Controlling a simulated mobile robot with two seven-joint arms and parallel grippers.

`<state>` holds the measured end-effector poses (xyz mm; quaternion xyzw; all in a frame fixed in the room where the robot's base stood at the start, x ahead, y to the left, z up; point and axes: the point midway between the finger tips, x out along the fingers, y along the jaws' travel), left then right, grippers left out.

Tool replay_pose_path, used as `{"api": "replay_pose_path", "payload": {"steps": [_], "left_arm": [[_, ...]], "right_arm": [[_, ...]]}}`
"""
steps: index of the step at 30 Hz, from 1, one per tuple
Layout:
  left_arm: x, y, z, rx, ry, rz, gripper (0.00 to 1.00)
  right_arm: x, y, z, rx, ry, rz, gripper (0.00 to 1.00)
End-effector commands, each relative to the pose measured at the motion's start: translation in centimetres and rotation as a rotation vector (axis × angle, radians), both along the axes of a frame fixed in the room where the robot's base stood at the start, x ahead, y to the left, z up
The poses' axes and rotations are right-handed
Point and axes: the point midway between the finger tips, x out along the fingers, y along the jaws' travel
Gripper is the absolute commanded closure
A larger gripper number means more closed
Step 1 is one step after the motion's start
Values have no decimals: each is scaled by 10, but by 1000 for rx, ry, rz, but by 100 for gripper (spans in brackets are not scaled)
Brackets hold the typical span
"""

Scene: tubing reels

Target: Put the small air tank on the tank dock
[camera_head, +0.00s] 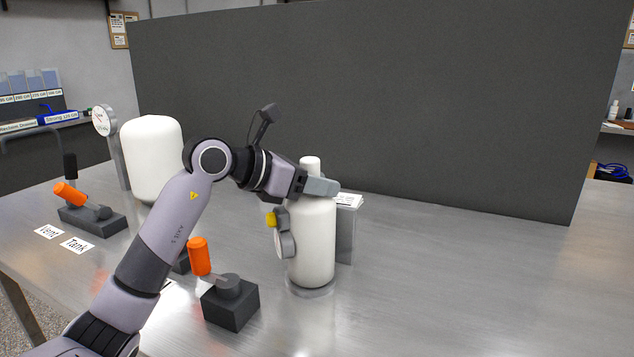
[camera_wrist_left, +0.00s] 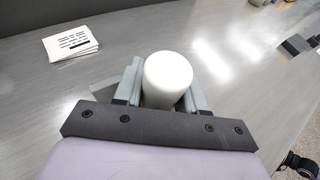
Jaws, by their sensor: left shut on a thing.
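The small air tank (camera_head: 312,245) is a white upright bottle with a gauge and a yellow knob on its left side. My left gripper (camera_head: 318,187) is shut on its neck, just below the white top. In the left wrist view the tank's round white top (camera_wrist_left: 168,75) sits between the two grey fingers of my left gripper (camera_wrist_left: 165,92). The tank's base is at a round grey disc-like piece (camera_head: 312,288), which may be the tank dock; I cannot tell whether it rests fully there. A grey upright plate (camera_head: 345,235) stands right behind the tank. My right gripper is not in view.
A large white tank (camera_head: 153,155) stands at the back left. Orange-handled valves (camera_head: 230,300) and (camera_head: 92,215) sit on dark blocks, near labels "Vent" and "Tank" (camera_head: 76,245). A dark panel (camera_head: 380,90) closes the back. The table's right side (camera_head: 470,280) is clear.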

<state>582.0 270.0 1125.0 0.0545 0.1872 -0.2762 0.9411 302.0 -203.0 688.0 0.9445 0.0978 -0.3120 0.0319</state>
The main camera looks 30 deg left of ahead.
Motion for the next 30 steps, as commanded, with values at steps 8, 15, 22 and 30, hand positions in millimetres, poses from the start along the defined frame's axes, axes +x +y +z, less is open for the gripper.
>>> {"api": "replay_pose_path", "payload": {"steps": [8, 15, 22, 30], "left_arm": [[0, 0, -3, 1, 1, 0, 35], [0, 0, -3, 0, 1, 0, 35], [-9, 7, 4, 2, -1, 3, 35], [-51, 34, 23, 5, -1, 4, 35]], "right_arm": [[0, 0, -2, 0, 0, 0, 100], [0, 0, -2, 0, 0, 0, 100], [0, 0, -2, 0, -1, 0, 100], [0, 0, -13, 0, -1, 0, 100]]}}
